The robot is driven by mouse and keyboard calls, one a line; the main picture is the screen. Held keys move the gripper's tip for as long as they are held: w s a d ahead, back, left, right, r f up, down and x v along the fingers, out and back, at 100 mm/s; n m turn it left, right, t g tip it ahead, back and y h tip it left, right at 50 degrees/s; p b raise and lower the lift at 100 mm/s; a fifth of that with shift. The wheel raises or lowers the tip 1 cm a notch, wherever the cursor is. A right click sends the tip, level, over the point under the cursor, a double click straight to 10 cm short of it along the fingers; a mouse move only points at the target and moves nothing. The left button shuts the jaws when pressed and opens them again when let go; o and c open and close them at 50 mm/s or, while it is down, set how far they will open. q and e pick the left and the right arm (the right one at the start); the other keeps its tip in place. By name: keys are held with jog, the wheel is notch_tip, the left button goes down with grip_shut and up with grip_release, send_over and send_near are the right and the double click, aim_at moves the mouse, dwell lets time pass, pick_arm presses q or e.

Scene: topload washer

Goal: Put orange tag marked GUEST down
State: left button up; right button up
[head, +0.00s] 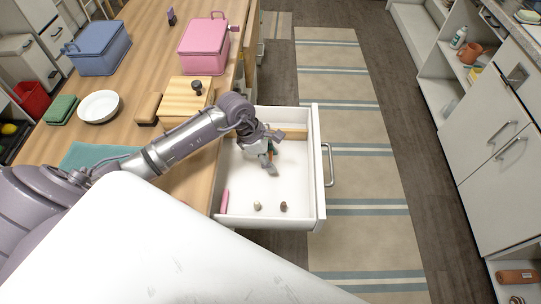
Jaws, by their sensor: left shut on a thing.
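My left gripper (268,161) reaches from the left over the open white drawer (270,214), with its fingers pointing down inside it. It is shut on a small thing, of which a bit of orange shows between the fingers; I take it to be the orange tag. The word GUEST cannot be read, and the fingers hide most of the tag. I cannot tell whether it touches the drawer floor. My right gripper is not in view.
The drawer holds a pink strip (224,202) and two small knobs (257,206) (283,207) near its front; its middle floor is bare. The wooden counter at left bears a pink box (204,41), blue box (98,48), white bowl (99,106) and wooden box (184,99).

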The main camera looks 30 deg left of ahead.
pick_arm(q)
jog(key=shift+f, duration=0.15)
jog(key=o, duration=1.4)
jog(key=shift+r, duration=0.25)
jog(key=shift+a+r, duration=0.2)
jog(key=shift+r, duration=0.1)
jog(key=b+v, duration=0.1)
jog(key=v, duration=1)
jog(key=shift+b, duration=0.35)
jog(key=shift+s, duration=0.1)
